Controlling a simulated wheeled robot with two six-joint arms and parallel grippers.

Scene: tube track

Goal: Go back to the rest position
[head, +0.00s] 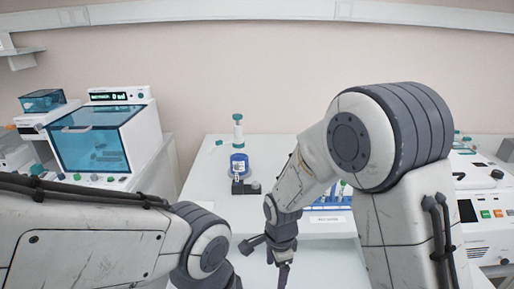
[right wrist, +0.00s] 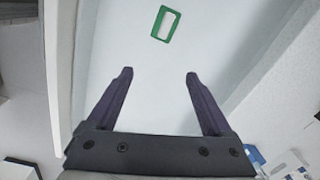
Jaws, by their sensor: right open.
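My right arm reaches over the white table (head: 205,170) in the head view, and its gripper (head: 281,262) points down near the table's front part. In the right wrist view the two dark fingers of my right gripper (right wrist: 159,74) stand wide apart with nothing between them. A small green-framed label or marking (right wrist: 155,24) shows on the white surface beyond the fingertips. My left arm comes in from the left in the head view and bends down at the bottom edge. Its gripper is out of the picture.
A blue bottle-like item (head: 239,164) with a teal-topped piece stands at the table's back. A blue rack (head: 331,203) with tubes is partly hidden behind my right arm. A blue-windowed machine (head: 100,140) stands at left, another device (head: 487,215) at right.

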